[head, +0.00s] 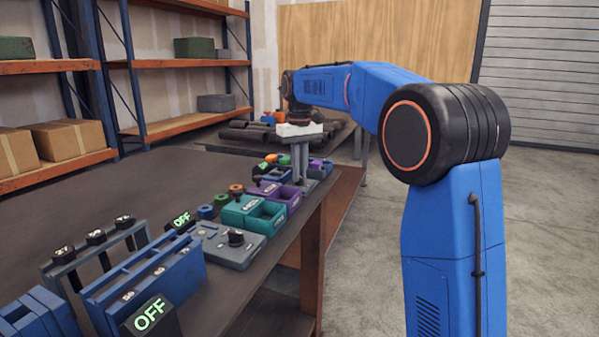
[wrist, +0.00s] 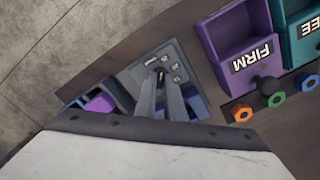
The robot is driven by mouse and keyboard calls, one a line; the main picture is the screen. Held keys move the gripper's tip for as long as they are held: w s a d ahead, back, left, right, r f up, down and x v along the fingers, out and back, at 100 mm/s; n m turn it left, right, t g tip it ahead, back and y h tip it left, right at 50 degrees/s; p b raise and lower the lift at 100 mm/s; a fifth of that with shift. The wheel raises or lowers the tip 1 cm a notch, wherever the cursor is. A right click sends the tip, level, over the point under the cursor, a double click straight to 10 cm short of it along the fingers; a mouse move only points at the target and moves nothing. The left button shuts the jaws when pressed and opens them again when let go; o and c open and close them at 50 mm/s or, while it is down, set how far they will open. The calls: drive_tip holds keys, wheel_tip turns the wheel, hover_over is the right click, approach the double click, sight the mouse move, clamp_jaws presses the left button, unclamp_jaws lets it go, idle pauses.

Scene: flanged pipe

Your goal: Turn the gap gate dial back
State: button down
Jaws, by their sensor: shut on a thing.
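My gripper (head: 303,178) reaches straight down at the far end of the bench, beyond the purple and teal bins. In the wrist view its two fingers (wrist: 161,82) are close together over a grey dial panel (wrist: 137,71) with several pale marks in an arc. They are shut on a small dark knob, which I take for the gap gate dial. The fingers hide most of it, so its setting cannot be read. In the head view the fingers mostly hide this panel.
A purple bin labelled FIRM (wrist: 232,38) and a teal bin (wrist: 302,50) stand beside the panel, with orange, green and blue nuts (wrist: 276,99) near them. Another grey panel with a black knob (head: 236,238) and OFF displays (head: 149,314) lie nearer. The bench edge is close to the panel.

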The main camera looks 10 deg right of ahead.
drive_tip(key=c, duration=1.8)
unclamp_jaws()
drive_tip(key=shift+c, duration=0.2)
wheel_tip(320, 180, up, 17)
drive_tip(key=shift+r, duration=0.2)
